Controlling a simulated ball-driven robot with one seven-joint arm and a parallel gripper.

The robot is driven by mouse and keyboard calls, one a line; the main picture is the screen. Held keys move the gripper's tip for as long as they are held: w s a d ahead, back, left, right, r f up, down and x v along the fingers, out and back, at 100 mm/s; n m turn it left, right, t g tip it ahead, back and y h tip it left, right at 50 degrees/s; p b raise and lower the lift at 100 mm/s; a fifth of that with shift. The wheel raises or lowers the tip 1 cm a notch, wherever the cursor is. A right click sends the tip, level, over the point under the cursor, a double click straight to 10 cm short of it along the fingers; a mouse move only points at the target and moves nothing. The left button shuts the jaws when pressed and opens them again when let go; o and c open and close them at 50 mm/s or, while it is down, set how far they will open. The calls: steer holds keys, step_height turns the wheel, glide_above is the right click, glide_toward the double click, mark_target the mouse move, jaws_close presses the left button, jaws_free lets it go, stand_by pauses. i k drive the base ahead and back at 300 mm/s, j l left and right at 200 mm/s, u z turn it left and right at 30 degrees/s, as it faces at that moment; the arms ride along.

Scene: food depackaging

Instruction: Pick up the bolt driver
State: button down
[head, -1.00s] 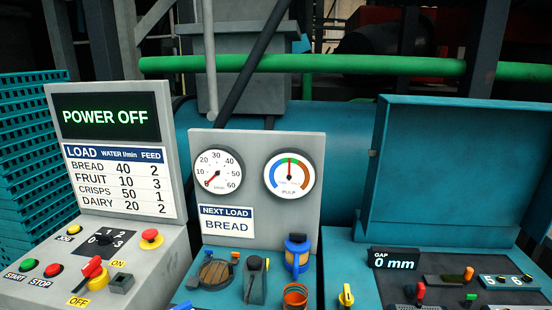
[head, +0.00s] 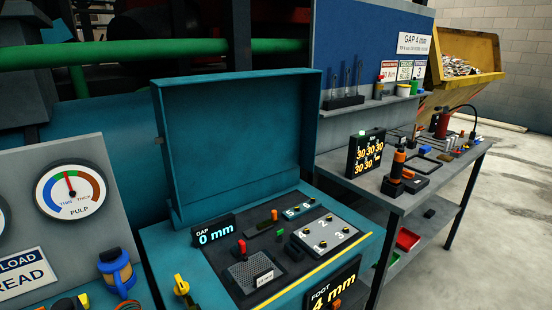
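An upright black and orange tool (head: 397,166), which looks like the bolt driver, stands on the grey workbench (head: 440,186) at the right. It is beside a black display with yellow numbers (head: 366,153). A black block with an orange top (head: 414,171) sits just right of it. The tool is small in this view, so its details are hard to tell. My gripper is not in view.
An open teal machine box (head: 240,150) with a "GAP 0 mm" display (head: 213,231) stands in the middle. A grey gauge panel (head: 80,200) is at the left. A yellow skip (head: 470,65) is at the back right. Bare floor (head: 510,230) lies right of the bench.

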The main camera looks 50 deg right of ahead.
mark_target(399, 156)
steer(key=z, duration=1.75)
steer(key=i+j+z, duration=0.15)
steer(key=j, duration=0.1)
